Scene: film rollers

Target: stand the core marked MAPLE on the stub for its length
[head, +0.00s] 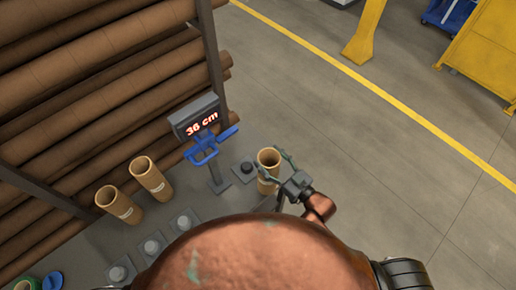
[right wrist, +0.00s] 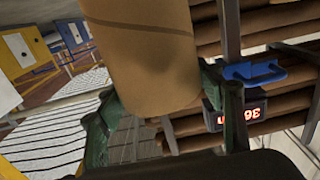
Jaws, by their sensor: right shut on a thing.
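My right gripper (head: 281,172) is shut on a tan cardboard core (head: 268,158), which stands upright between its fingers with its open end up. In the right wrist view this core (right wrist: 150,60) fills the upper middle between the green fingers; no marking shows on the side in view. Two more tan cores, a left one (head: 118,203) and a right one (head: 151,178), stand upright to the left; their small labels are too small to read. Grey stubs on square bases show: one (head: 245,169) just left of the held core, others (head: 183,222) (head: 152,247) (head: 120,271) in a row. My left gripper is out of view.
A post carries a display (head: 195,118) reading 36 cm and a blue cradle (head: 207,147), left of the held core. A rack of long brown rolls (head: 90,80) fills the left. Open grey floor with a yellow line (head: 400,118) lies to the right.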

